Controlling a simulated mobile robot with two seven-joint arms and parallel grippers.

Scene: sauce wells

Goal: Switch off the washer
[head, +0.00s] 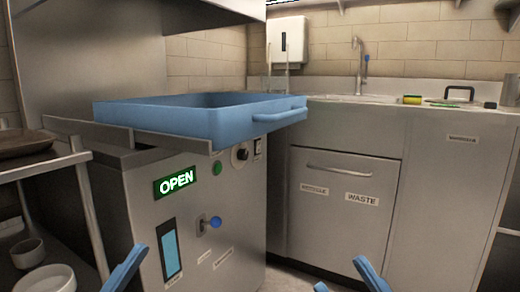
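The washer (137,210) is a steel cabinet at the left of centre in the head view. Its front has a lit green OPEN display (175,182), a green button (217,168), a black round knob (240,156) and a small switch plate (258,147). A lever with a blue ball (215,222) sits lower down, beside a blue gauge strip (171,247). My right gripper (340,274) is open and empty at the bottom edge, right of the washer front. My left gripper (126,270) shows only as blue finger parts low in front of the washer; its opening is unclear.
A blue tray (170,120) with a handle lies on metal rails above the washer and juts right. A shelf rack (65,160) with bowls stands at the left. A counter with a WASTE door (345,215), tap (359,60) and sponge (412,99) is behind right.

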